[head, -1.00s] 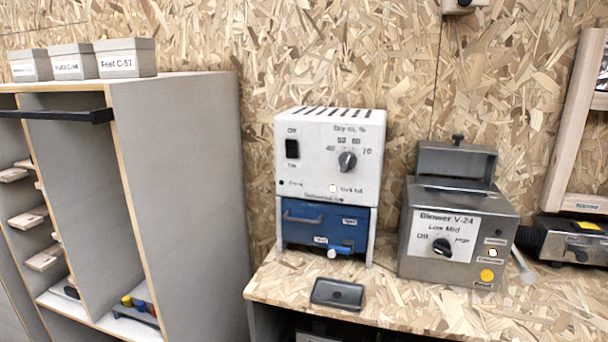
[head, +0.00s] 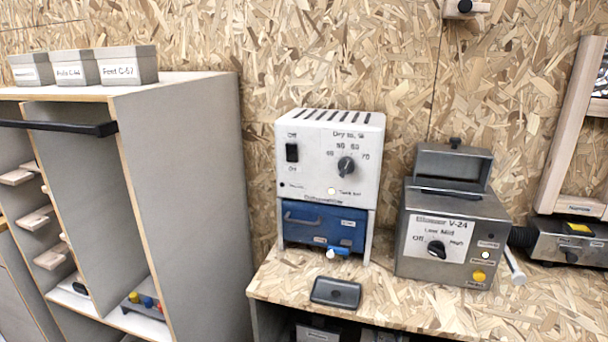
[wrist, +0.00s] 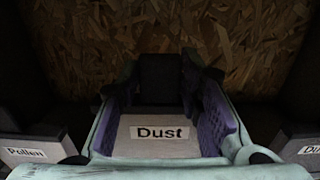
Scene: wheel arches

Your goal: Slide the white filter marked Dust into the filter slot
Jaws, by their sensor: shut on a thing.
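The white filter marked Dust (wrist: 160,148) shows in the wrist view, between the purple-padded fingers of my gripper (wrist: 162,100). The gripper is shut on it, with a pad along each side. Its label faces the camera and reads upright. A dark block stands just beyond it, and I cannot tell what it is. My gripper and the filter do not show in the head view. The Blower V-24 (head: 415,262) stands on the bench there, with a raised grey part on top. I cannot make out a filter slot for certain.
In the wrist view, a piece labelled Pollen (wrist: 30,152) lies at left and another with a partly cut-off label (wrist: 305,152) at right, both close to my gripper. Dark walls flank a chipboard back. In the head view, a dehumidifier (head: 355,145) and black tray (head: 336,291) occupy the bench.

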